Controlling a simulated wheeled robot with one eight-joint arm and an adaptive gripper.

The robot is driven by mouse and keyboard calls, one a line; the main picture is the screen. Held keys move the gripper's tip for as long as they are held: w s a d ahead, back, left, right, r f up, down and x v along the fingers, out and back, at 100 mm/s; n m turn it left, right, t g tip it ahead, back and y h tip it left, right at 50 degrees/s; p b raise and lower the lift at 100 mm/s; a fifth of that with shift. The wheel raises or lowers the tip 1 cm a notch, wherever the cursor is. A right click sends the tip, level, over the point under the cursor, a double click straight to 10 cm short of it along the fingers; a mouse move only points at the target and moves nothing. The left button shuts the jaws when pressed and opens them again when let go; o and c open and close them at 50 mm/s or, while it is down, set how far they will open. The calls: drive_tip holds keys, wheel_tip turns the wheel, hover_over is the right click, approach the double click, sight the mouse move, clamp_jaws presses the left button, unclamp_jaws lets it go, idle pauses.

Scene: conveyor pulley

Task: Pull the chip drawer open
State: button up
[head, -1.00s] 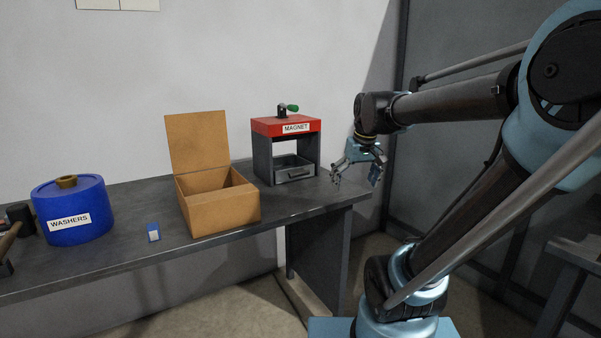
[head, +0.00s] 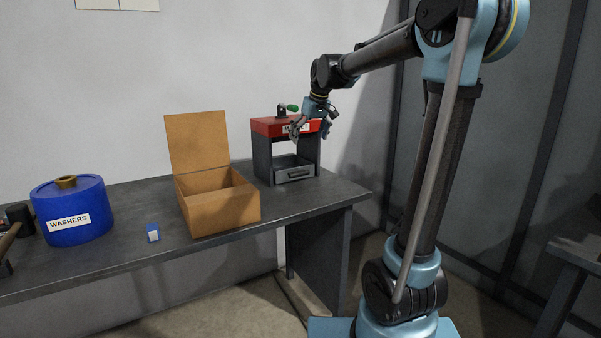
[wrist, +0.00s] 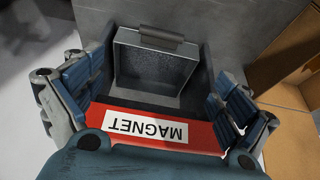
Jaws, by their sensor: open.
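The chip drawer (head: 294,172) is a grey tray with a dark handle (head: 300,173) on its front, low in the red-topped magnet stand (head: 262,150). In the wrist view the drawer (wrist: 152,70) shows its open inside, with the handle (wrist: 158,38) at the far edge. The red top (wrist: 100,118) with its MAGNET label lies below it in that picture. My gripper (head: 311,138) is open and empty, in front of the stand's red top and above the drawer handle. In the wrist view its fingers (wrist: 160,100) spread to either side of the stand.
An open cardboard box (head: 225,210) stands left of the stand. A small blue box (head: 153,233) and a blue WASHERS tub (head: 72,228) are farther left on the grey table (head: 130,262). The table top right of the stand is clear to its edge.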

sight(299, 172)
drive_tip(key=x, duration=1.6)
drive_tip(key=shift+s+f, duration=0.1)
drive_tip(key=c, duration=1.5)
drive_tip(key=s+d, duration=0.2)
drive_tip(key=s, duration=0.1)
drive_tip(key=s+d, duration=0.3)
drive_tip(key=s, duration=0.1)
drive_tip(key=s+d, duration=0.3)
drive_tip(key=s, duration=0.1)
drive_tip(key=o, duration=1.5)
drive_tip(key=shift+s+a, duration=0.1)
